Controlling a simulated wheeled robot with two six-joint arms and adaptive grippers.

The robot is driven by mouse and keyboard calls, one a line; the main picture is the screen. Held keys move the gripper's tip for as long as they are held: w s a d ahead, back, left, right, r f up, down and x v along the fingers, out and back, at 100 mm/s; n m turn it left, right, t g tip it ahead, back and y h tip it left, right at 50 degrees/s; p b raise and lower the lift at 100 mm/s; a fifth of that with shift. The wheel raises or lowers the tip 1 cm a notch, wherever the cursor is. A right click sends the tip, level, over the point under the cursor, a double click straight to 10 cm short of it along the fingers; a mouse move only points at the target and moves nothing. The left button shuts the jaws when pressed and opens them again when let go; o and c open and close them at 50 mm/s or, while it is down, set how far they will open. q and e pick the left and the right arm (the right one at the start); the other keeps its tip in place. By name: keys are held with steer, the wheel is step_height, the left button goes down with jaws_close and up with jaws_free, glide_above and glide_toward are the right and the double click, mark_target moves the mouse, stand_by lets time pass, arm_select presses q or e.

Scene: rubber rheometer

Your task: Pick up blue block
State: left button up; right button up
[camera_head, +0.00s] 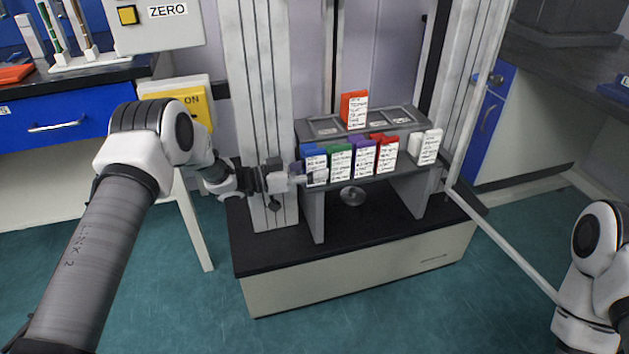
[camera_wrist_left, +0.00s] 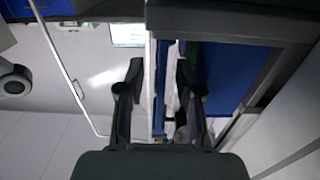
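The blue block (camera_head: 313,152) with a white label stands at the left end of a row of coloured blocks on the grey shelf of the machine. My left gripper (camera_head: 299,177) is just left of the blue block, near its lower left side. In the head view I cannot tell whether they touch. In the left wrist view the two dark fingers of the left gripper (camera_wrist_left: 158,78) stand apart. Blue surfaces show between and beyond them, but I cannot tell which belong to the block. My right gripper is out of view.
Green (camera_head: 340,151), purple (camera_head: 364,141), red (camera_head: 386,139) and white (camera_head: 430,134) blocks stand to the right. An orange-red block (camera_head: 354,96) sits on the upper grey tray (camera_head: 325,126). A left upright (camera_head: 259,70) stands close behind my left wrist.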

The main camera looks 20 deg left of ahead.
arm_select(q)
steer(key=shift+d, duration=0.1)
jaws_close()
steer(key=shift+r, duration=0.1)
